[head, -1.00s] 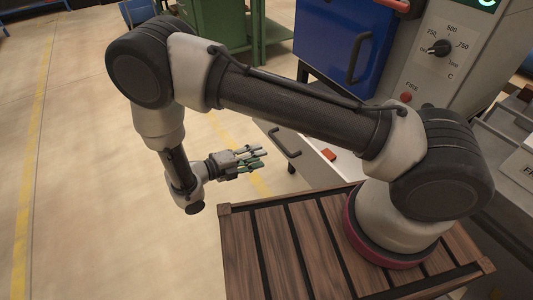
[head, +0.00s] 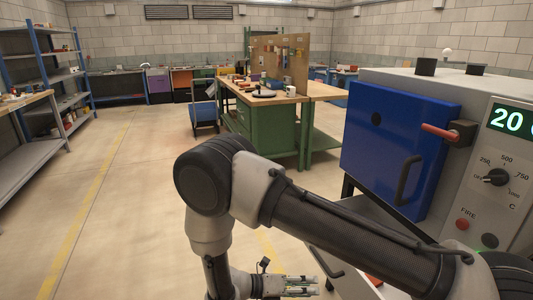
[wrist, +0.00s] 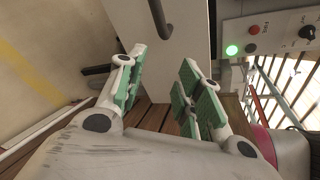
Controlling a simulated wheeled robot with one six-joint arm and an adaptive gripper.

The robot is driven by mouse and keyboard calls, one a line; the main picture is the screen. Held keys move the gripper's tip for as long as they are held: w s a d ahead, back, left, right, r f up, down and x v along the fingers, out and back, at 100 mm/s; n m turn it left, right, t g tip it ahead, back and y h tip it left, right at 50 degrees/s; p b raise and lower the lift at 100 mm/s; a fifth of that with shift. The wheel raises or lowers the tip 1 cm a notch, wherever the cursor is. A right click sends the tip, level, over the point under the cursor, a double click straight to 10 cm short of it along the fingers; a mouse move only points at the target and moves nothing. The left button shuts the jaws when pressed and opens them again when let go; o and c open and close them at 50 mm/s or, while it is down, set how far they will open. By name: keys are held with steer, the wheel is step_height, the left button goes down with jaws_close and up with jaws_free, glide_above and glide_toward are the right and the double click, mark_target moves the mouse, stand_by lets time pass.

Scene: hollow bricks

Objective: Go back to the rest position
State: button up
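My gripper (wrist: 160,78) is open in the wrist view, its green-padded fingers spread apart with nothing between them. It hangs in the air over the floor and the slatted wooden deck. In the head view my gripper (head: 312,284) shows at the bottom edge, partly cut off, beside the kiln. My arm is bent, with its elbow raised in front of the camera.
The kiln's blue door (head: 395,145) is at the right, with a red lever (head: 440,133) beside it. Its control panel (head: 505,180) reads 20 C. A green workbench (head: 262,125) and a blue trolley (head: 203,115) stand farther back. Shelves (head: 45,75) line the left. The floor between is clear.

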steer(key=s+d+r+m+g+y, duration=0.1)
steer(key=d+r+m+g+y, duration=0.25)
steer(key=r+m, duration=0.7)
steer(key=s+d+r+m+g+y, duration=0.1)
steer(key=d+r+m+g+y, duration=0.3)
steer(key=r+m, duration=0.65)
steer(key=s+d+r+m+t+y, duration=0.3)
steer(key=s+d+r+m+t, duration=0.1)
steer(key=d+r, duration=0.4)
steer(key=s+d+r+m+t+y, duration=0.4)
steer(key=d+r+m, duration=0.3)
steer(key=d+r, duration=0.2)
step_height(320, 180, up, 3)
steer(key=shift+s+d+f+t, duration=0.15)
steer(key=shift+s+d+t, duration=0.1)
steer(key=shift+s+t, duration=0.3)
